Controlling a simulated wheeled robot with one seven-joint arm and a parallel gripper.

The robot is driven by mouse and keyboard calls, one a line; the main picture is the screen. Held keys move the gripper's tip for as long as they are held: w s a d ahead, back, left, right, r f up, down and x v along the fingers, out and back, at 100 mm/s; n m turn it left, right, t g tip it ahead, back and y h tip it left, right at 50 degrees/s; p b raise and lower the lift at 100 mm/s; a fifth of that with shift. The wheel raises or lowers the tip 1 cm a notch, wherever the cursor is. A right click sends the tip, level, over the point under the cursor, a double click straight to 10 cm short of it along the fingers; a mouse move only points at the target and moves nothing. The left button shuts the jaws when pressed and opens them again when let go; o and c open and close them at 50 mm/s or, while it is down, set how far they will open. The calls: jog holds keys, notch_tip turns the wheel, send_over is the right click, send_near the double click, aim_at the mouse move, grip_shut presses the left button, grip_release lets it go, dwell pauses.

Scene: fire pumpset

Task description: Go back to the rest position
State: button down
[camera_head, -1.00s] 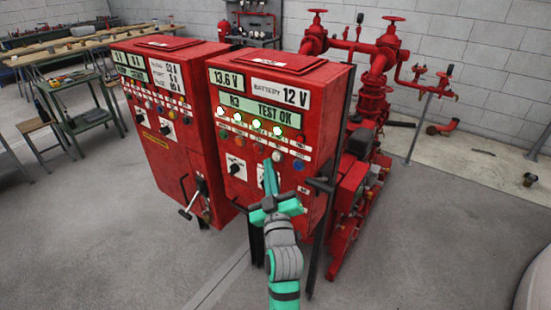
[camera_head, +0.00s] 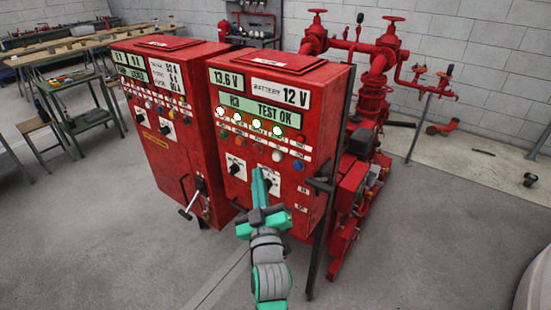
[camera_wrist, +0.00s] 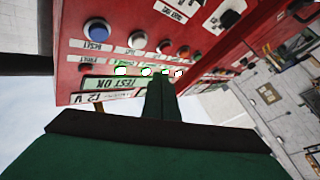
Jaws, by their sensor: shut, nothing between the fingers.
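My gripper (camera_head: 258,178) is in front of the lower face of the nearer red control cabinet (camera_head: 225,195). Its teal fingers are together with nothing between them. Whether the tips touch the panel is hard to tell. The cabinet's display (camera_head: 262,112) reads "R3 TEST OK", with a "13.6 V" label above. A row of lit green lamps (camera_head: 257,125) shows under it. A white button (camera_head: 277,155) and a blue button (camera_head: 299,165) are right of the fingers. In the wrist view the closed fingers (camera_wrist: 161,85) point at the panel, which appears upside down, with the blue button (camera_wrist: 97,31) at upper left.
A second red cabinet (camera_head: 160,110) stands to the left with a lever handle (camera_head: 192,200). Red pump pipes and valves (camera_head: 375,90) stand behind right. Workbenches (camera_head: 75,48) are at the far left.

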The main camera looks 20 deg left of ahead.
dwell(0.4)
jog(key=s+d+f+m+g+h, duration=0.1)
jog(key=s+d+f+m+h, duration=0.25)
jog(key=s+d+f, duration=0.45)
jog(key=s+d+f+m+h, duration=0.3)
jog(key=s+f+m, duration=0.1)
jog(key=s+f, duration=0.85)
jog(key=s+d+f+m+g+h, duration=0.1)
jog(key=s+d, duration=0.3)
jog(key=s, duration=0.7)
jog(key=s+d+f+m+g+h, duration=0.1)
jog(key=s+d+f, duration=0.3)
jog(key=s, duration=0.7)
jog(key=shift+s+f+m+g, duration=0.2)
jog(key=shift+m+g, duration=0.15)
jog(key=shift+g, duration=0.25)
jog(key=shift+d, duration=0.1)
